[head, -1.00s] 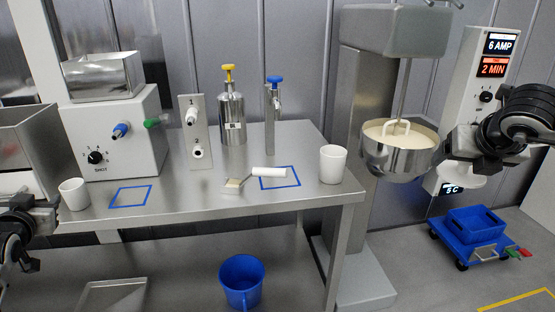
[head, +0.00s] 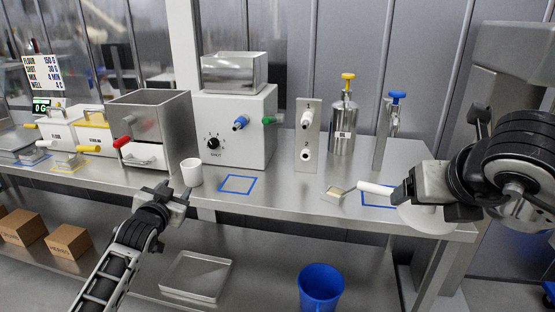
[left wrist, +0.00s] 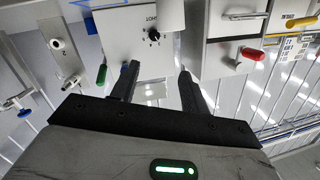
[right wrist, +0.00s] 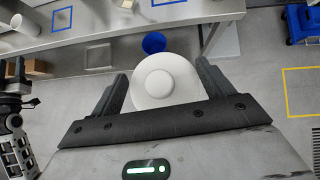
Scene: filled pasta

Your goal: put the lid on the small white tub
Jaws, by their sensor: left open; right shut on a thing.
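A small white tub (head: 191,172) stands upright on the steel table, left of a blue outlined square. My left gripper (head: 172,193) is open just in front of and left of it, and I cannot tell if they touch. The open fingers also show in the left wrist view (left wrist: 156,78). My right gripper (right wrist: 160,88) is shut on a round white lid (right wrist: 160,80) with a raised centre. The lid (head: 428,218) is over the table's front right edge in the head view. A white tub also shows at the upper left in the right wrist view (right wrist: 25,26).
A white spatula (head: 375,188) lies by the right blue square. The grey machine with a dial (head: 236,130) stands behind the tub. A blue bucket (head: 320,288) and a steel tray (head: 196,277) are below the table. The table front between both grippers is mostly clear.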

